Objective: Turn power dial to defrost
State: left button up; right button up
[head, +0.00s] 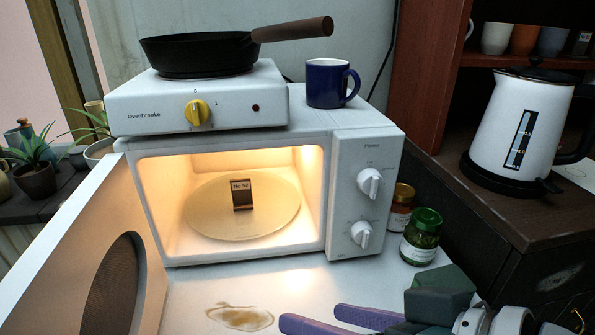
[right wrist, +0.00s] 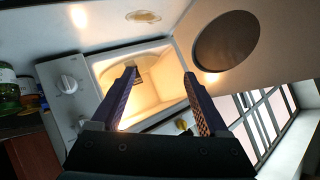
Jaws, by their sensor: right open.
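The white microwave (head: 230,147) stands with its door (head: 85,255) swung open to the left and its inside lit. The power dial (head: 369,183) is the upper white knob on its right-hand panel, under the word Power; the small markings around it are too blurred to read. A second white knob (head: 361,234) sits below it. My right gripper (head: 312,317) is open and empty, low in front of the microwave and apart from both knobs. In the right wrist view its fingers (right wrist: 160,88) spread before the lit cavity, with a panel knob (right wrist: 68,84) left of them. My left gripper is out of view.
A hot plate (head: 152,108) with a black pan (head: 195,52) and a blue mug (head: 327,85) stand on the microwave. Jars (head: 420,242) stand right of it, near a kettle (head: 515,125). A small labelled item (head: 243,195) is on the turntable (head: 205,218).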

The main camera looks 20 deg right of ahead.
jog(key=w+d+m+t+h+b, duration=0.1)
jog(key=w+d+m+t, duration=0.3)
jog(key=m+t+h+b, duration=0.1)
jog(key=m+t+h, duration=0.2)
jog(key=m+h, duration=0.35)
send_near(378, 187)
jog(key=shift+m, duration=0.35)
jog(key=w, duration=0.3)
jog(key=w+d, duration=0.1)
jog(key=w, duration=0.5)
jog(key=shift+w+d+f+b, duration=0.2)
jog(key=shift+b, duration=0.2)
jog(key=c, duration=0.5)
grip_shut()
